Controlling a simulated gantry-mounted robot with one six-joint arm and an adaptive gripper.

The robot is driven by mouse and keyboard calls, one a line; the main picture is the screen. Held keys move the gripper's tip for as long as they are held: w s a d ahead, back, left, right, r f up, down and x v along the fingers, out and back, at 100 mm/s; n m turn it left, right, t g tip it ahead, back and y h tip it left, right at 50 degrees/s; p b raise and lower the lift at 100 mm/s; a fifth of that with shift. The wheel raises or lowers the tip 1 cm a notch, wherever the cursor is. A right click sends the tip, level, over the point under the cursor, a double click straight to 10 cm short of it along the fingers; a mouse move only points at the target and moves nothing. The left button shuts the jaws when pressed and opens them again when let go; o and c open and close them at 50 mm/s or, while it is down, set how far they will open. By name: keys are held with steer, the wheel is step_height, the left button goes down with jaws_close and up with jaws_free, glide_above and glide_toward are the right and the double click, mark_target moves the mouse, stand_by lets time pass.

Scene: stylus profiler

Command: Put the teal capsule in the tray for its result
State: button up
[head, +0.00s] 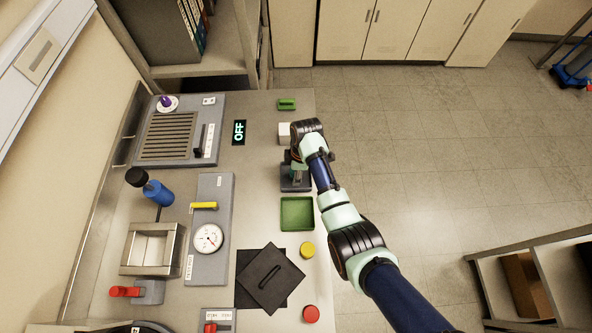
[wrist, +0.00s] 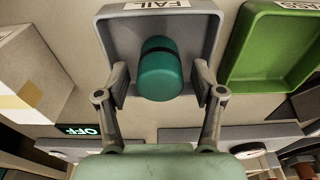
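The teal capsule (wrist: 160,70), with a dark band, is in the grey tray (wrist: 107,32) labelled FAIL in the wrist view. My gripper (wrist: 160,84) has one finger on each side of the capsule, with a small gap showing on both sides, so it looks open around it. In the head view the grey tray (head: 291,186) lies under my gripper, and my arm hides much of it; I cannot make out the capsule there. The green tray (head: 297,199) is next to the grey one; it also shows in the wrist view (wrist: 245,45), its label partly cut off.
A white box (head: 284,133) stands just behind the grey tray. A lit OFF sign (head: 239,132) is on the bench. A yellow button (head: 307,250), a red button (head: 311,314) and a dial gauge (head: 208,239) are nearer.

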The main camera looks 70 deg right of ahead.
step_height(320, 180, up, 12)
steer(key=s+p, duration=0.1)
steer(key=p, duration=0.1)
steer(key=shift+s+d, duration=0.2)
steer(key=shift+d, duration=0.05)
steer(key=shift+w+r, duration=0.1)
steer(key=shift+w, duration=0.05)
steer(key=w+a+r+m+t+h, duration=0.1)
steer(key=w+a+r+t, duration=0.3)
steer(key=a, duration=0.6)
steer(key=w+a+r+m+t+h, duration=0.1)
steer(key=w+a+r, duration=0.4)
steer(key=a, duration=0.5)
steer(key=w+a+r+m+t, duration=0.1)
steer(key=w+a+r+t, duration=0.3)
steer(key=a, duration=0.6)
steer(key=s+a+r+m+t+y, duration=0.1)
steer(key=s+a+r+m+t, duration=0.15)
steer(key=a+r, duration=0.7)
step_height(320, 180, up, 15)
steer(key=p, duration=1.7)
steer(key=shift+s+a+r+n, duration=0.15)
steer(key=shift+s+a+n, duration=0.1)
steer(key=shift+a+n, duration=0.2)
